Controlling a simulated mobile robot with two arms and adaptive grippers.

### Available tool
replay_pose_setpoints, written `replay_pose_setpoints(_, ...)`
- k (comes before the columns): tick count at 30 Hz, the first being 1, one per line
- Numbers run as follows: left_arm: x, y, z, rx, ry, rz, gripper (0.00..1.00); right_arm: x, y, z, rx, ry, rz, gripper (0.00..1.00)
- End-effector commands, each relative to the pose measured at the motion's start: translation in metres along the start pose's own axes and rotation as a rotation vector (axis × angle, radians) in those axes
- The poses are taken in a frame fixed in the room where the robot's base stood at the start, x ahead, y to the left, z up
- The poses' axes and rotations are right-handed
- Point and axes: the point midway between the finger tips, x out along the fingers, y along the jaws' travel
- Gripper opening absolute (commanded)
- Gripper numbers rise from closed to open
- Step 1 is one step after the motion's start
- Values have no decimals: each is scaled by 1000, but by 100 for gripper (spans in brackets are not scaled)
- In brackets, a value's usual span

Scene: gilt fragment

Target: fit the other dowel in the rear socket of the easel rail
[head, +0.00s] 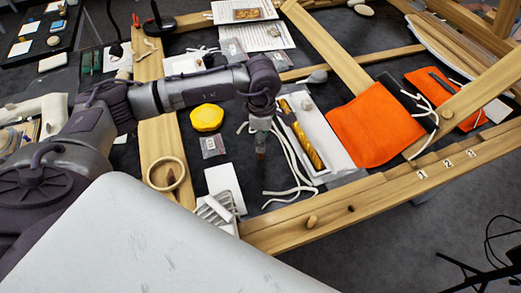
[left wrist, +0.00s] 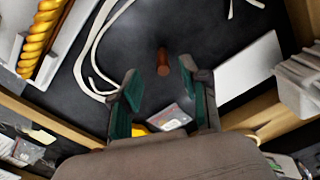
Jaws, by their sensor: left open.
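My left gripper (head: 260,128) points down over the dark work surface, left of the tray with the gilt piece. It is open; its teal-padded fingers (left wrist: 166,88) stand apart in the left wrist view. A reddish-brown dowel (left wrist: 163,62) shows just beyond the gap between the fingertips, apart from both pads; it also shows under the gripper in the head view (head: 260,152). The easel rail (head: 385,192) runs along the front right. My right gripper is not in view.
A white tray (head: 335,166) holds a twisted gilt piece (head: 303,142). White cords (head: 290,165) lie between it and the gripper. An orange cloth (head: 375,130), a yellow lump (head: 207,118), a wooden ring (head: 166,174) and a white card (head: 225,182) lie around.

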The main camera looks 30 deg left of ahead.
Motion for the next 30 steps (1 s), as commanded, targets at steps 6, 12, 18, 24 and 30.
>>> replay_pose_setpoints(6, 23, -4, -2, -1, 3, -5, 46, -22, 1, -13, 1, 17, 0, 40)
replay_pose_setpoints(12, 49, -3, -2, 0, 0, -2, 46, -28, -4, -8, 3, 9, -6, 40)
replay_pose_setpoints(18, 52, -3, -2, 1, 0, 0, 46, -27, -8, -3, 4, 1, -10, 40)
replay_pose_setpoints(24, 52, -3, -2, 0, 0, 0, 22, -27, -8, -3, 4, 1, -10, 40)
replay_pose_setpoints(30, 52, -2, -2, 0, 0, 0, 2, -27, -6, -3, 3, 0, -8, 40)
